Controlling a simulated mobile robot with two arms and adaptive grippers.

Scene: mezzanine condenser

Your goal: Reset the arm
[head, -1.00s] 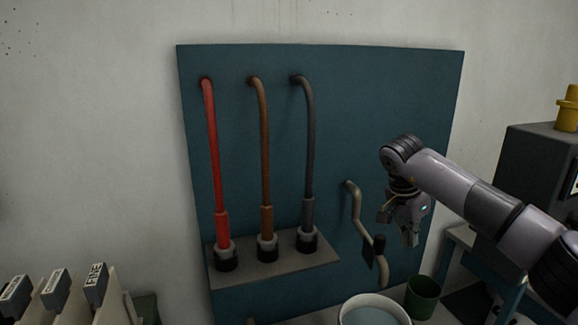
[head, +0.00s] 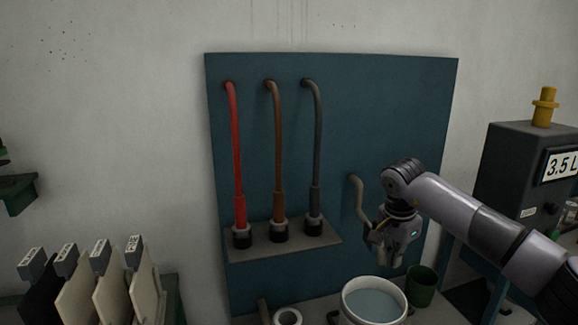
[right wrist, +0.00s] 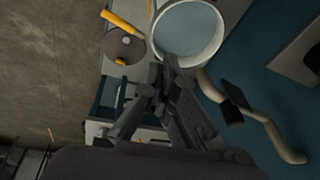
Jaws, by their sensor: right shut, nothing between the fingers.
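My right arm reaches in from the right in the head view. Its gripper (head: 380,258) points down in front of the lower part of a pale bent pipe (head: 357,195) on the blue wall panel (head: 390,110). In the right wrist view the gripper (right wrist: 164,68) is shut and empty, its tips near the rim of a white bucket of water (right wrist: 216,50). The pale pipe with a dark block on it (right wrist: 270,122) lies to the right there, apart from the fingers. In the head view my gripper hides the pipe's lower end. My left gripper is not in view.
Red (head: 237,160), brown (head: 277,160) and grey (head: 317,150) hoses stand in a shelf (head: 290,246). The bucket (head: 346,296) and a green cup (head: 421,288) stand below my gripper. A dark box with a display (head: 510,165) is at right, labelled boards (head: 110,285) at left.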

